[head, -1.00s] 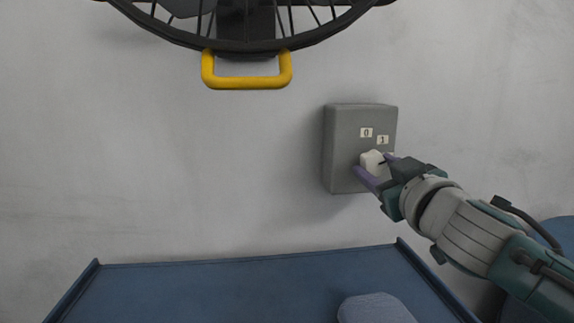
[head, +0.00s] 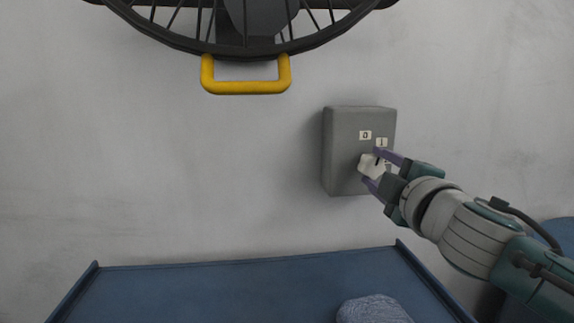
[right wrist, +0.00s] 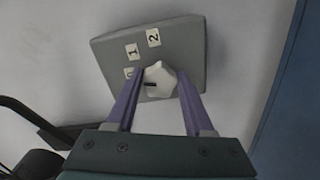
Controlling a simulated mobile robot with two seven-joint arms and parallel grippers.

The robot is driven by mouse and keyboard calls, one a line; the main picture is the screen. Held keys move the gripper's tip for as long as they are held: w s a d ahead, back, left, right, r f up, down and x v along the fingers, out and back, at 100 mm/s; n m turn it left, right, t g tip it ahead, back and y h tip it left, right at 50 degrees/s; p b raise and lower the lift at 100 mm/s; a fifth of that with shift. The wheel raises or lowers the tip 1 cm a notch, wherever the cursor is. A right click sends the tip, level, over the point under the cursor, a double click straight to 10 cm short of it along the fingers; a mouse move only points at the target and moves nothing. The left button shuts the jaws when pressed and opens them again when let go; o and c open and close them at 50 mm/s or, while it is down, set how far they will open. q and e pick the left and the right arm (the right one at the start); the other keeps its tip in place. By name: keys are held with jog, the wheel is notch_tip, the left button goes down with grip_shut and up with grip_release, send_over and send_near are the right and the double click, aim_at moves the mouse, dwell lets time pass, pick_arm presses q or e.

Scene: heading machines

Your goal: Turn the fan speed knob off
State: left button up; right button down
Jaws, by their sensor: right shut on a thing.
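The fan speed knob (head: 369,165) is a white, angular knob on the front of a grey control box (head: 341,152) on the wall. It also shows in the right wrist view (right wrist: 160,75), with a dark mark on its left side there. Labels 0 and 1 show above it in the head view; the wrist view also shows a label 2 (right wrist: 153,37), and its label 0 is partly covered by a finger. My right gripper (head: 375,168) is shut on the knob, one purple finger on each side (right wrist: 160,82). My left gripper is out of view.
A large black wheel-like fan guard (head: 180,45) with a yellow handle (head: 246,88) hangs at the upper left. A blue tray-like surface (head: 240,285) lies below with a blue-grey lump (head: 373,308) on it.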

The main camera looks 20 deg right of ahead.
jog(key=shift+r+n, duration=0.1)
jog(key=shift+n, duration=1.4)
jog(key=shift+c, duration=1.4)
grip_release()
jog(key=v, duration=1)
jog(key=shift+p, duration=0.3)
jog(key=shift+d, duration=0.1)
